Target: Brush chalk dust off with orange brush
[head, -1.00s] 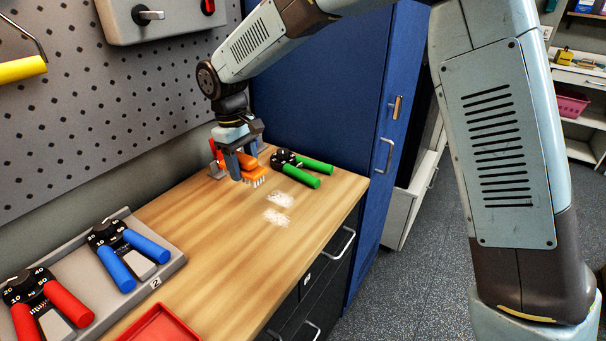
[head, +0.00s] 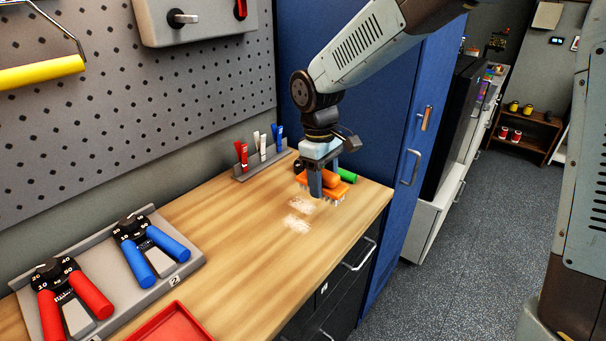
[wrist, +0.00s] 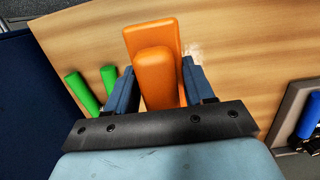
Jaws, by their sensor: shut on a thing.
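My gripper (head: 322,188) points down over the wooden worktop and is shut on the orange brush (head: 340,186). The brush's pale bristles face down; I cannot tell whether they touch the wood. Two white chalk dust patches (head: 300,203) (head: 297,224) lie on the worktop, just left of and nearer than the brush. In the wrist view, the brush (wrist: 156,75) sits between both fingers (wrist: 160,84), and part of a dust patch (wrist: 195,50) shows beside it, partly hidden by the right finger.
A green-handled hand grip (head: 348,174) lies right behind the brush, mostly hidden. A rack of red, white and blue clips (head: 262,160) stands at the wall. Blue (head: 155,255) and red (head: 75,300) hand grips and a red tray (head: 172,325) are nearer. A blue cabinet (head: 385,130) borders the far end.

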